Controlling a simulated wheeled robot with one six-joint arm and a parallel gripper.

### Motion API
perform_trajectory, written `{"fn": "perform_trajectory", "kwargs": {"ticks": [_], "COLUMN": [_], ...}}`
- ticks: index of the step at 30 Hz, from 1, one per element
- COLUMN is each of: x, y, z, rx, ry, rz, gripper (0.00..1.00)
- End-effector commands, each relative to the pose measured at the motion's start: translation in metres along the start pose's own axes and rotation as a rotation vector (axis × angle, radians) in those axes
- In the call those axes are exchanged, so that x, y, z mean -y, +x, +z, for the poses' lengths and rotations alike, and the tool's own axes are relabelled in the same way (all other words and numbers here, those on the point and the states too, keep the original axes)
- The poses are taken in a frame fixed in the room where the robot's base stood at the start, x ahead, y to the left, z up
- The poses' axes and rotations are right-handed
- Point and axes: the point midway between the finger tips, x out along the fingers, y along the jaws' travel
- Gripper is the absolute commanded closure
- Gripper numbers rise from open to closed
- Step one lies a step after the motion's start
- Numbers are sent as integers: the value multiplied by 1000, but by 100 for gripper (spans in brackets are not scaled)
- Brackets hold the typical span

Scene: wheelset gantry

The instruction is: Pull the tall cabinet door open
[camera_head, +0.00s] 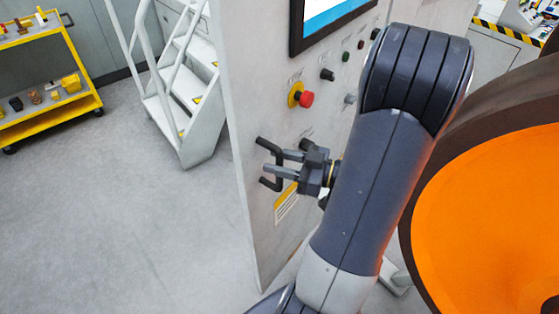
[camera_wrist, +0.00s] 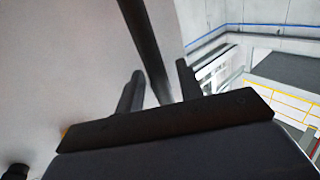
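The tall cabinet door (camera_head: 255,60) is a pale grey upright panel in the head view. No open gap shows along its left edge. Its black bar handle (camera_head: 277,181) sits low near that edge. My gripper (camera_head: 274,160) reaches the handle from the right, with its fingers on either side of the bar. In the wrist view the handle bar (camera_wrist: 143,30) runs between the two fingers of my gripper (camera_wrist: 159,66). Gaps show between the bar and both fingers, so the gripper looks open around it. My arm hides part of the door's lower right.
A screen (camera_head: 325,18), a red emergency button (camera_head: 305,99) and several knobs are on the panel above the handle. White steps (camera_head: 185,90) stand behind left, a yellow cart (camera_head: 55,112) farther left. A large orange-faced wheel (camera_head: 490,215) is close right. Floor left is clear.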

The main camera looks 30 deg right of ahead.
Motion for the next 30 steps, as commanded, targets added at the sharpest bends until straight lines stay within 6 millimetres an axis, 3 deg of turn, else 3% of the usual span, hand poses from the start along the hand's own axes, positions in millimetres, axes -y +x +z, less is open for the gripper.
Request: {"fn": "perform_trajectory", "kwargs": {"ticks": [10, 24, 30], "x": [-1, -1, 0], "y": [-12, -87, -105], "z": [1, 1, 1], "rx": [-1, 0, 0], "ry": [-1, -1, 0], "rz": [3, 5, 2], "gripper": [65, 65, 65]}}
